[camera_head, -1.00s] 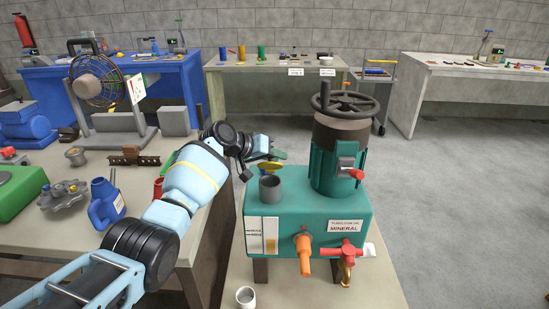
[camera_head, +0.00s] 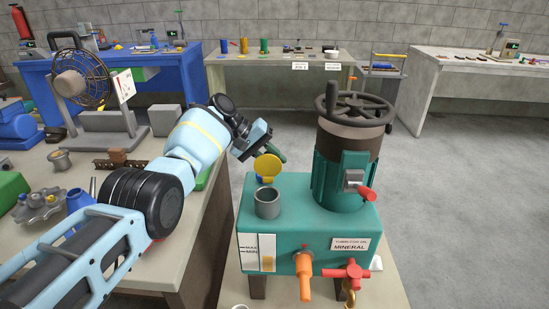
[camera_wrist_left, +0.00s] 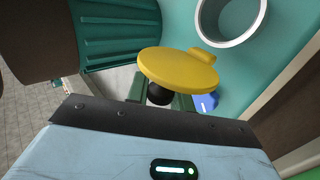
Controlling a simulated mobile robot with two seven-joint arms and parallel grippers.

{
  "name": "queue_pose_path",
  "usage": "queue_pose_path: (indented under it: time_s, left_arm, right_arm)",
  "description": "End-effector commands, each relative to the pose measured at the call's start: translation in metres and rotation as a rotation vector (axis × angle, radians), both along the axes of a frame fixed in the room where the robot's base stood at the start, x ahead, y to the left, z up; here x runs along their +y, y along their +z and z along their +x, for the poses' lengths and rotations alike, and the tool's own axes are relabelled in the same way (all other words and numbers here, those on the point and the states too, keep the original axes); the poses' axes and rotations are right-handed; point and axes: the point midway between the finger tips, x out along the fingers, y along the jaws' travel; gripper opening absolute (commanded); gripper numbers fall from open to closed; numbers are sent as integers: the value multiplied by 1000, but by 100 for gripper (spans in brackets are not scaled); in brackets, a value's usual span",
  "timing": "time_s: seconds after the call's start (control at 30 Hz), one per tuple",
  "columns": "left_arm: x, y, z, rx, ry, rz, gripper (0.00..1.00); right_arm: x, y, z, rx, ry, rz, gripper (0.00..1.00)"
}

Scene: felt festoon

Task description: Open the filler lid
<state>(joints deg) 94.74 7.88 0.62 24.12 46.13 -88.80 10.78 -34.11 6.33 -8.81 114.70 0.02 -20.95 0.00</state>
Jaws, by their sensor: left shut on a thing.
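The yellow filler lid (camera_head: 267,166) stands tilted up behind the grey filler neck (camera_head: 267,203) on top of the teal tank (camera_head: 310,230). The neck's mouth is uncovered. My left gripper (camera_head: 277,156) is at the lid's back side, shut on the lid, apparently by its dark knob. In the left wrist view the yellow lid (camera_wrist_left: 178,70) lies across the fingers, with the dark knob (camera_wrist_left: 160,94) under it, and the round neck (camera_wrist_left: 232,18) shows beyond. The lid hides part of the fingertips. My right gripper is not in view.
A teal motor with a dark handwheel (camera_head: 354,103) rises right of the neck. An orange spout (camera_head: 305,276) and red valve handle (camera_head: 347,271) stick out in front. The left workbench (camera_head: 203,228) holds several parts under my left arm. Floor to the right is clear.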

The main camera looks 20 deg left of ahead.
Motion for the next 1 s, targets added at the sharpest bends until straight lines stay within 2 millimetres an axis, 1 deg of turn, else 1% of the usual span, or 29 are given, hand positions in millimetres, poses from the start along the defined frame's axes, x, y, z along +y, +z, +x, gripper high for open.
queue_pose_path:
  time_s: [0.17,0.53,0.57,0.7,1.0]
  left_arm:
    - [0,-1,-1,21,4,-6,0]
    - [0,-1,-1,24,2,-7,0]
    - [0,-1,-1,24,2,-7,25]
    - [0,-1,-1,23,1,-7,43]
    - [1,0,-2,24,1,-7,43]
  right_arm:
    - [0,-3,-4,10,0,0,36]
    - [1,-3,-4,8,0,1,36]
    - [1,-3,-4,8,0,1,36]
    - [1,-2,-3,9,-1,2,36]
    - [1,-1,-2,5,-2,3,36]
